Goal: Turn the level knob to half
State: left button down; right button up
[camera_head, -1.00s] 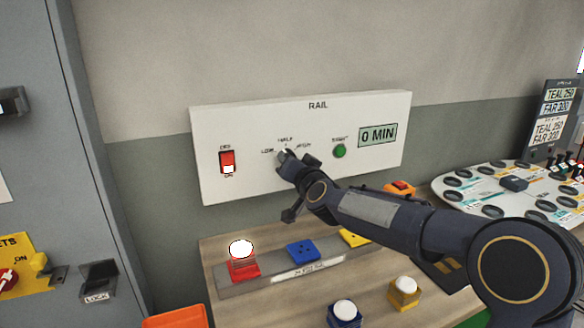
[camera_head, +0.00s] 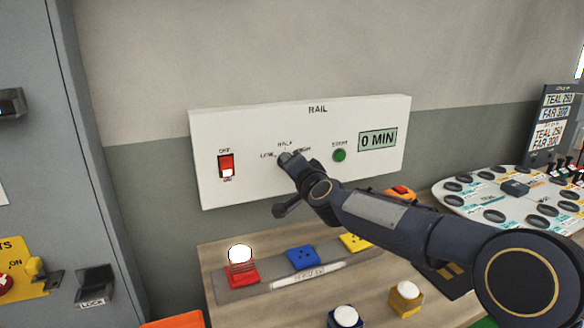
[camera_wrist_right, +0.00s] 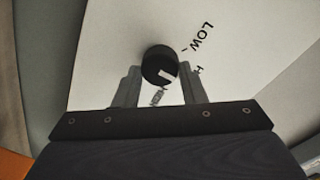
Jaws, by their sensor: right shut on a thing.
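The level knob (camera_wrist_right: 156,60) is a round black knob with a white pointer mark, on the white RAIL panel (camera_head: 240,125). My right gripper (camera_head: 287,160) is at the knob, below the HALF label and between LOW and HIGH. In the wrist view its two fingers (camera_wrist_right: 160,75) stand on either side of the knob, shut on it. The white mark faces down and right there, away from LOW. One finger partly covers the neighbouring label, so I cannot tell exactly which setting it meets. My left gripper is not in view.
The panel also has a red switch (camera_head: 227,166), a green button (camera_head: 339,155) and a display (camera_head: 377,139) reading 0 MIN. A grey cabinet (camera_head: 50,150) stands left.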

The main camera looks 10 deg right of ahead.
jog(key=o, duration=1)
jog(key=shift+s, duration=0.1)
jog(key=s+d, duration=0.1)
jog(key=s, duration=0.6)
jog(key=shift+s+d+r+b, duration=0.15)
jog(key=shift+s+r+b, duration=0.1)
jog(key=shift+b, duration=0.2)
jog(key=s+d+f+n+g+p, duration=0.1)
jog(key=s+f, duration=0.4)
jog(key=s, duration=0.7)
jog(key=s+d+f+n+g+p, duration=0.2)
jog(key=s+f+n+g, duration=0.2)
jog(key=s, duration=0.9)
jog(key=s+d+f+n+g+y+p, duration=0.1)
jog(key=s+f+g, duration=0.5)
jog(key=s, duration=0.6)
jog(key=shift+s+d+f+n+p, duration=0.25)
jog(key=shift+d+f+n+p, duration=0.15)
jog(key=shift+f+n+p, duration=0.45)
